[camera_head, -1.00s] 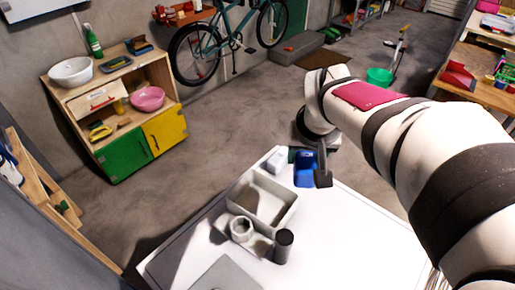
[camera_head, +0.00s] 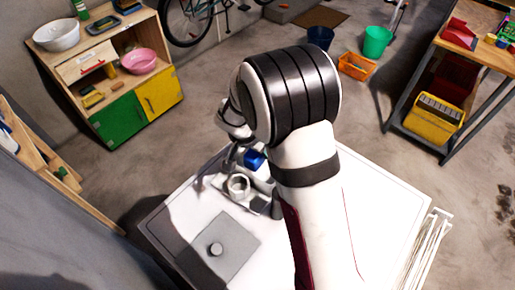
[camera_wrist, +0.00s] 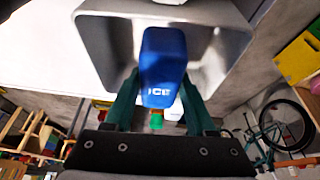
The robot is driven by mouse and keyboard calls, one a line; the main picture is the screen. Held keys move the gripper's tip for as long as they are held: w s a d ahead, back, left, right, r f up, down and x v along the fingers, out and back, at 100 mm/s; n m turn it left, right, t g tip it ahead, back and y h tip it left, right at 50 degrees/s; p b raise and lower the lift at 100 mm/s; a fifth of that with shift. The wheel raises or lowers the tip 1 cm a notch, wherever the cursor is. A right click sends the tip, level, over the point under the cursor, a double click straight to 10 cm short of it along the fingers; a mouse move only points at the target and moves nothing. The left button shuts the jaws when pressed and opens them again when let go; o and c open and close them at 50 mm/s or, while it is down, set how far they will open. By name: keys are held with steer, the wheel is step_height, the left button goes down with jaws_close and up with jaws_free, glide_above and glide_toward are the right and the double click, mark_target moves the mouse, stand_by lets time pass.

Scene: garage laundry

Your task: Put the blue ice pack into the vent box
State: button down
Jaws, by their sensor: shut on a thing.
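The blue ice pack (camera_wrist: 160,60), with white "ICE" lettering, is clamped between the two dark green fingers of my gripper (camera_wrist: 160,78) in the wrist view. The grey open vent box (camera_wrist: 103,48) lies behind the pack in that view, so the pack is over or within its opening; its exact height is unclear. In the head view a small part of the blue pack (camera_head: 254,159) shows left of my arm. My arm covers much of the box there.
A dark cylinder (camera_head: 277,207) is partly hidden by my arm. The table's right side is clear.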

step_height(320, 180, down, 5)
steer(key=shift+r, duration=0.15)
steer(key=shift+c, duration=1.1)
jaws_free()
